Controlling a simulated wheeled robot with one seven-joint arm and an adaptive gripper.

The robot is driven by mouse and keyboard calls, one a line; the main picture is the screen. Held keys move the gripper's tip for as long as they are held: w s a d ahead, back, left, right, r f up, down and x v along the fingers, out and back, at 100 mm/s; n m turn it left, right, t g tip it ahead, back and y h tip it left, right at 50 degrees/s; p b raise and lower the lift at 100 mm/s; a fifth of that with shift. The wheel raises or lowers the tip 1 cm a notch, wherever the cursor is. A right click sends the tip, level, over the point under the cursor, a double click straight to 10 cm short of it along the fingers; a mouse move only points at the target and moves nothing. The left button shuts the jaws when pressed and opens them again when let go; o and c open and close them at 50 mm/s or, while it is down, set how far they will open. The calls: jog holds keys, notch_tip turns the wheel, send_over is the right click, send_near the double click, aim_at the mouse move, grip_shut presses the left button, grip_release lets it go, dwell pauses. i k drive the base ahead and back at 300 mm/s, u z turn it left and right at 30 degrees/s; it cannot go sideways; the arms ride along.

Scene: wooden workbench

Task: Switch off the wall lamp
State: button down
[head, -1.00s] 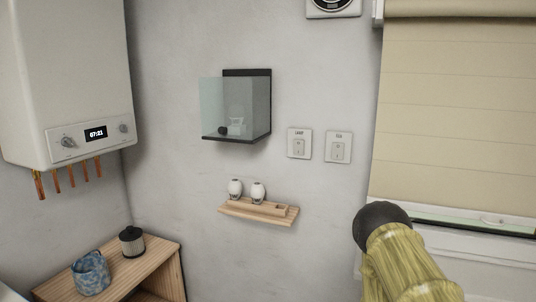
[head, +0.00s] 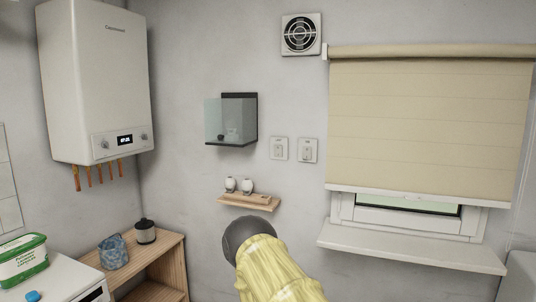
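Two white switch plates are on the wall right of the glass box. The left plate (head: 279,148) carries a label that looks like "LAMP" in the earlier frame; it is too small to read now. The right plate (head: 308,150) has a different label, also unreadable now. Each has a small rocker, whose position I cannot make out. I cannot pick out a wall lamp for sure. A yellowish arm link of mine with a dark rounded end rises at the bottom centre, below the plates in the picture. My gripper is not in view.
A glass box with a dark back (head: 240,118) hangs left of the plates, above a small wooden shelf (head: 236,203) holding two white rounded items. A boiler (head: 96,80) hangs left. A window sill (head: 410,247) juts out right. A vent (head: 301,35) is above.

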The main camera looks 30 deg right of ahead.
aim_at(278, 149)
jog(key=z, duration=0.3)
jog(key=i, duration=0.5)
jog(key=z, duration=0.45)
